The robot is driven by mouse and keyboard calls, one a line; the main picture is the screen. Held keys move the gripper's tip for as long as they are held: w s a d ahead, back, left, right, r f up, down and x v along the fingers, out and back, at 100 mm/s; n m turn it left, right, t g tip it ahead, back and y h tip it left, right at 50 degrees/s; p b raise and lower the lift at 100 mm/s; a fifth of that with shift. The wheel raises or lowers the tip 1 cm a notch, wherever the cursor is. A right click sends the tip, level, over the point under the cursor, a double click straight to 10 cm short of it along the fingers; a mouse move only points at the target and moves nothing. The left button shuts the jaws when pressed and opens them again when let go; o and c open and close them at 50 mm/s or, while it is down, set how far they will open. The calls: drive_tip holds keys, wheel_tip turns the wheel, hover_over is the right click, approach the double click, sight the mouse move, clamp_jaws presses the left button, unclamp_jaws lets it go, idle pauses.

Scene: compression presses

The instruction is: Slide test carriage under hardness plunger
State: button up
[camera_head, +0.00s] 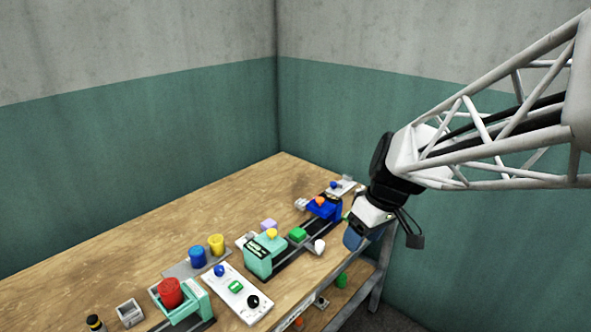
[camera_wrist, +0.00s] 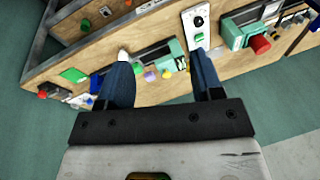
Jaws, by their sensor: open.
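A teal press (camera_head: 264,255) with a yellow knob (camera_head: 271,233) stands mid-table. A dark rail (camera_head: 292,256) runs from it toward a blue press (camera_head: 324,210). A green block (camera_head: 297,234) sits at the rail, outside the teal housing, with a white knob (camera_head: 319,246) beside it. I cannot tell for certain which part is the test carriage; the plunger tip is not clear. My gripper (camera_head: 349,241) is open and empty, above the table's right edge, right of the white knob. In the wrist view, the teal press (camera_wrist: 177,52) shows between the blue fingers.
A white panel (camera_head: 236,291) with knobs and a press with a red cylinder (camera_head: 170,293) stand in the near left. Blue (camera_head: 197,257) and yellow (camera_head: 216,244) cylinders stand on a grey plate. A lower shelf (camera_head: 352,297) holds more items. The table's back left is clear.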

drive_tip(key=w+f+n+g+y, duration=0.1)
drive_tip(key=w+f+n+y, duration=0.2)
drive_tip(key=w, duration=0.4)
drive_tip(key=w+f+n, duration=0.3)
drive_tip(key=w+f, duration=0.2)
drive_tip(key=w, duration=0.2)
drive_tip(key=n+y, duration=0.3)
drive_tip(key=n, duration=0.2)
approach(321, 243)
drive_tip(key=x, duration=0.3)
drive_tip(key=shift+s+d+r, duration=0.1)
drive_tip(key=shift+r, duration=0.1)
drive_tip(key=shift+x, duration=3.9)
drive_tip(key=shift+d, duration=0.1)
clamp_jaws()
